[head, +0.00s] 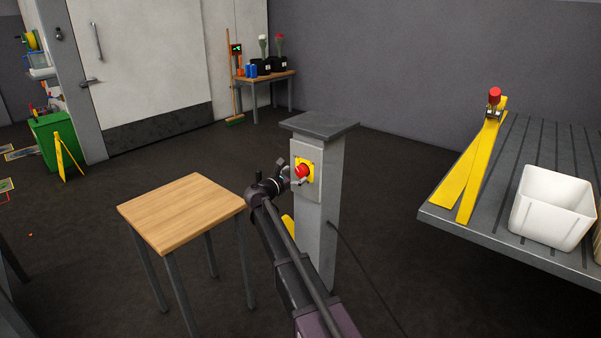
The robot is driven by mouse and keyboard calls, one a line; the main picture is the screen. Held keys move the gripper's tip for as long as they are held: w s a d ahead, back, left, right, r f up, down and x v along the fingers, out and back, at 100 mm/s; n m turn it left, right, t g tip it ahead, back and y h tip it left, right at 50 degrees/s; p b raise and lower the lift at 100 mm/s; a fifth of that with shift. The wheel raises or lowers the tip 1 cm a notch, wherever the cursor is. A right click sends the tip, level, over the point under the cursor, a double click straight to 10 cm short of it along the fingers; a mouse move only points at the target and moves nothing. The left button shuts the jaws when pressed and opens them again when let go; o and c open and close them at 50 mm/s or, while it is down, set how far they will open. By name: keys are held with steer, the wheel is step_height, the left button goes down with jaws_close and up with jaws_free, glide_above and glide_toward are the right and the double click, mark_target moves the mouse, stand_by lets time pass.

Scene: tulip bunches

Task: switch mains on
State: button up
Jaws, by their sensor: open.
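A red switch knob (302,170) sits on a yellow plate (309,179) on the front of a pale grey box (303,150). The box is fixed to a grey pedestal (328,200) with a flat dark top. My gripper (291,173) is open at the left side of the knob, with its fingers close to it. I cannot tell whether they touch the knob. My arm hides the lower part of the pedestal and part of a yellow piece (289,226) there. Any marking of the switch position is too small to read.
A wooden-topped table (183,210) stands left of the pedestal. At right, a grey slatted bench (455,221) holds a white bin (550,208) and a yellow stand (468,178) with a red top. A dark cable (365,277) runs along the floor.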

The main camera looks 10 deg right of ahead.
steer(key=shift+x, duration=1.4)
steer(key=c, duration=1.1)
